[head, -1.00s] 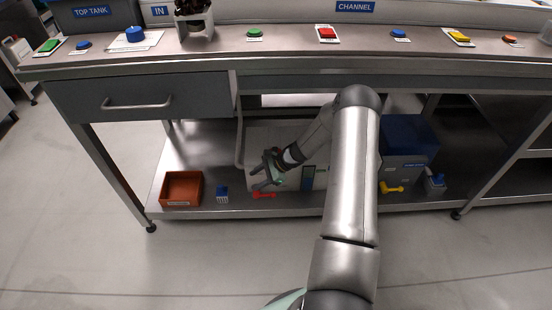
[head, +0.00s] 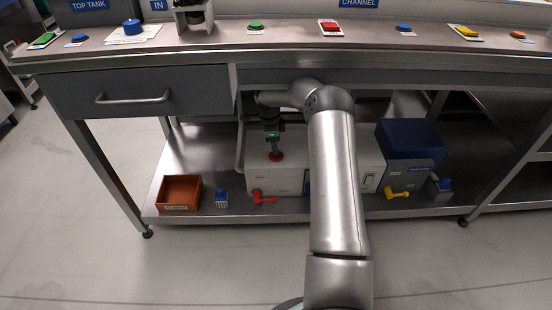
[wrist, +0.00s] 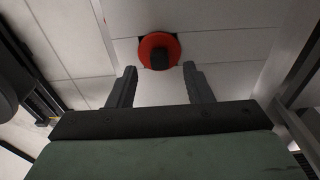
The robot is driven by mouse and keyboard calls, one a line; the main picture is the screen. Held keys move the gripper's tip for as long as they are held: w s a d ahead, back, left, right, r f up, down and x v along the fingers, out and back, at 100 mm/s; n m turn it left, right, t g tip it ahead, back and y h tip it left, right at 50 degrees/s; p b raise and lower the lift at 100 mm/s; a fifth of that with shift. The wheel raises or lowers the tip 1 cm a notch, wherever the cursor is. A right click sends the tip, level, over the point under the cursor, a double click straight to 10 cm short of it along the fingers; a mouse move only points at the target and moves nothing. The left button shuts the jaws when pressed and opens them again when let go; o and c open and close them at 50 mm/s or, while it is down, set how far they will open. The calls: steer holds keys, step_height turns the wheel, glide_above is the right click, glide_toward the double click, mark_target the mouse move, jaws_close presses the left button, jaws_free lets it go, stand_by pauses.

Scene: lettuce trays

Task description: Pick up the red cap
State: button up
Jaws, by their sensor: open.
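A round red cap with a dark centre knob (wrist: 150,42) lies ahead of my gripper in the wrist view. In the head view the red cap (head: 278,157) sits on top of the white box on the lower shelf. My gripper (wrist: 160,72) is open and empty, its two dark fingers apart on either side of the knob's line and just short of the cap. In the head view my gripper (head: 274,147) points down right above the cap. The gap between fingertips and cap is hard to judge there.
The white box (head: 262,177) stands under the bench, whose top (head: 200,58) overhangs my arm. A red valve handle (head: 264,198), a yellow handle (head: 397,194), an orange tray (head: 162,194) and a blue box (head: 412,135) are on the shelf. Coloured buttons line the bench top.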

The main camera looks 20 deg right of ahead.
steer(key=shift+s+d+f+b, duration=0.15)
steer(key=shift+f+b, duration=0.2)
steer(key=shift+f, duration=1.1)
jaws_close()
steer(key=shift+r, duration=0.1)
